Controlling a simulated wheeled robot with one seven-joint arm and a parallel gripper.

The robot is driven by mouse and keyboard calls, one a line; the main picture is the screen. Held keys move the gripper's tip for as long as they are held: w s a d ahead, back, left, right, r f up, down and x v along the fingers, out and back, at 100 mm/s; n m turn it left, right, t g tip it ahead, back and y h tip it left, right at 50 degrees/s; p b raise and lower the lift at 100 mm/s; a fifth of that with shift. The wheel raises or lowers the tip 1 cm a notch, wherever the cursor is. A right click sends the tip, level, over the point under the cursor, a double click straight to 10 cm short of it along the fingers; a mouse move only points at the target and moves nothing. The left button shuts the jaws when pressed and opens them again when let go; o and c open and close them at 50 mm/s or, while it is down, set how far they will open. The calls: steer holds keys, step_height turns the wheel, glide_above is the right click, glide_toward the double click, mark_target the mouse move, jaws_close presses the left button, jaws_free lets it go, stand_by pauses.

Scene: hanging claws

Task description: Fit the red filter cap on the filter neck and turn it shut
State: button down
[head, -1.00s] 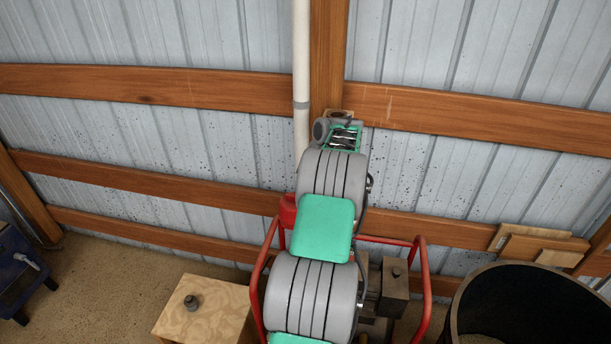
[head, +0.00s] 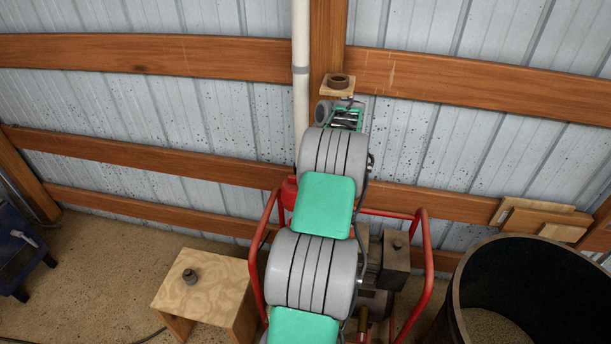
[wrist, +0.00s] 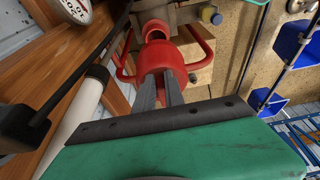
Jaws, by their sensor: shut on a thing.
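My gripper (wrist: 158,84) points down and away in the wrist view, its two grey fingers close together on a red rounded piece, which looks like the filter cap (wrist: 165,58). Just beyond it is a red ring-like opening with a dark inside (wrist: 155,32), which may be the filter neck. I cannot tell whether cap and opening touch. A red body (head: 289,192) shows there at the left of my arm.
A machine with a red tube frame (head: 425,270) stands behind my arm. A plywood stand with a knob (head: 205,290) is on the left, a large dark bin (head: 500,260) on the right. A white pipe (head: 301,80) runs up the wall. A small bracket holds a brown ring (head: 339,80).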

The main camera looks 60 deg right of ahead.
step_height(320, 180, down, 6)
steer(key=b, duration=0.4)
steer(key=shift+f, duration=0.15)
steer(key=shift+f+b, duration=0.15)
steer(key=shift+b, duration=0.45)
stand_by(0.6)
step_height(320, 180, down, 9)
steer(key=b, duration=0.7)
steer(key=c, duration=1.3)
jaws_free()
steer(key=shift+c, duration=0.2)
stand_by(0.4)
